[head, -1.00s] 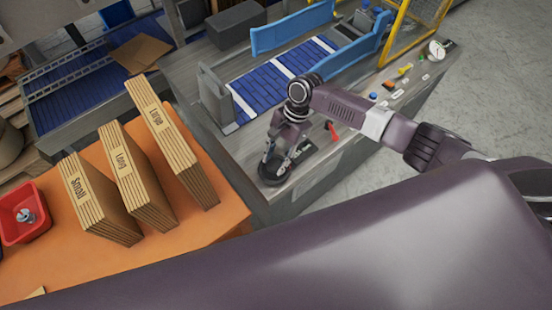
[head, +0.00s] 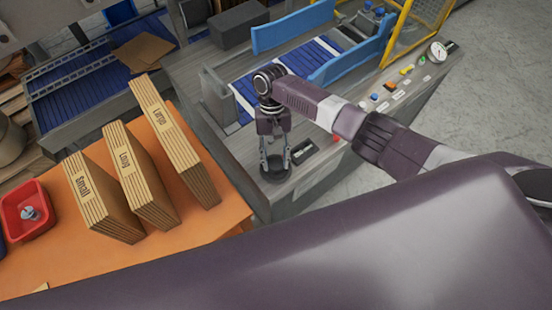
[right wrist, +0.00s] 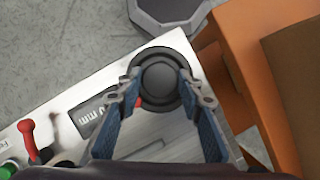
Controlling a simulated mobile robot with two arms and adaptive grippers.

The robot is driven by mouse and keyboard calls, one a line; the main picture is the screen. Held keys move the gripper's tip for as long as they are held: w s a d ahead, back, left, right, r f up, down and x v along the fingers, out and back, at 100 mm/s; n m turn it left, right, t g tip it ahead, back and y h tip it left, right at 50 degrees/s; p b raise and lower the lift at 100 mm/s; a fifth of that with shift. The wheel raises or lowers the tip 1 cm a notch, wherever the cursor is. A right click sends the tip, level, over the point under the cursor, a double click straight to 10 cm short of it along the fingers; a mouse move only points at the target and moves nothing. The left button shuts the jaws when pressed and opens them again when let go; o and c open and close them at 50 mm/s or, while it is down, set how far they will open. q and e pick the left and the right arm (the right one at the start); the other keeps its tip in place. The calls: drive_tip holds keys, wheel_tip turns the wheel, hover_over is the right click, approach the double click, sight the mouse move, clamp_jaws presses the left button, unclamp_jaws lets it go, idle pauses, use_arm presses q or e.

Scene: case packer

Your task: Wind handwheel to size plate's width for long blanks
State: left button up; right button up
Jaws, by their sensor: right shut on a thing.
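The handwheel (head: 267,176) is a dark round wheel on the near end of the grey machine bench. In the right wrist view it shows from above as a black ring with a domed hub (right wrist: 159,84). My right gripper (head: 275,160) reaches down onto it. In the right wrist view its two fingers (right wrist: 163,95) straddle the hub and are shut on the wheel; their exact contact is partly hidden. A dark readout (right wrist: 97,112) marked "mm" lies beside the wheel; its number is partly covered. The stack of long blanks (head: 142,180) stands on the orange table. My left gripper is not in view.
Stacks of small (head: 95,200) and large blanks (head: 175,145) flank the long ones. A red bin (head: 27,210) is at the left. Blue guide rails (head: 350,62) stand over the conveyor. A red lever (right wrist: 27,134) and buttons line the bench edge.

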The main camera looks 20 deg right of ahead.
drive_tip(key=shift+a+n+h, duration=0.15)
drive_tip(key=shift+n+h, duration=0.35)
drive_tip(key=shift+n, duration=1)
drive_tip(key=o, duration=1.1)
drive_tip(key=v, duration=1.2)
drive_tip(key=shift+a, duration=0.1)
